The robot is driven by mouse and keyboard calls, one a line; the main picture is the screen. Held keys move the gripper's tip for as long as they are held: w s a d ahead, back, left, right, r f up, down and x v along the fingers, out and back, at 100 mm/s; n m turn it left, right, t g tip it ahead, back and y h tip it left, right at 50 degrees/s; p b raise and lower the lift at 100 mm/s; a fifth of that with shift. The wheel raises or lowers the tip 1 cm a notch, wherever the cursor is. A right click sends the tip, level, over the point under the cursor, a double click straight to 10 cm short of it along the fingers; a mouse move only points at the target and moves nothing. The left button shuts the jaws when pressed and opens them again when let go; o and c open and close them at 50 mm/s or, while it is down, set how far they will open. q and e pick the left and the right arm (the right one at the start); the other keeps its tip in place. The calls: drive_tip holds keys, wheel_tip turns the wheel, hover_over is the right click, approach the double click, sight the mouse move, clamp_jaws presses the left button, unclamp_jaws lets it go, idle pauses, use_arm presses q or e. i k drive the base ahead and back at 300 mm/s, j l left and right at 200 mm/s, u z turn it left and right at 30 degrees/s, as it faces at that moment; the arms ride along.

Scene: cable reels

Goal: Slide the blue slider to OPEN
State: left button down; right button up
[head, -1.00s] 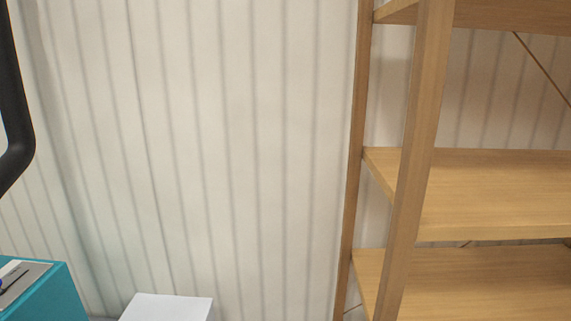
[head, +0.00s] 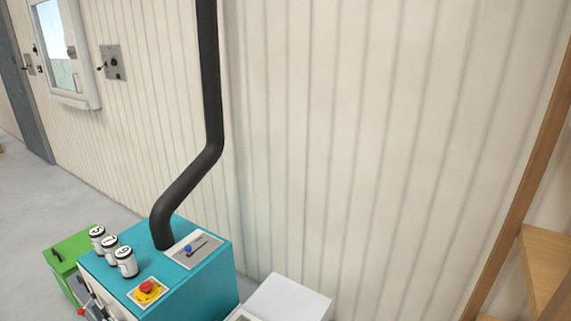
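The blue slider (head: 188,248) is a small blue knob on a grey plate (head: 203,246) on top of a teal machine (head: 185,285). It sits towards the left part of a dark slot in the plate. Any lettering on the plate is too small to read. Neither of my grippers shows in the head view.
A thick black pipe (head: 212,100) rises from the teal top just left of the slider plate. Several white numbered cylinders (head: 126,262) and a red button on a yellow plate (head: 148,290) share the top. A white box (head: 290,300) stands to the right, a green box (head: 72,250) to the left.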

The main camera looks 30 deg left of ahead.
sight(188, 249)
drive_tip(key=u, duration=1.65)
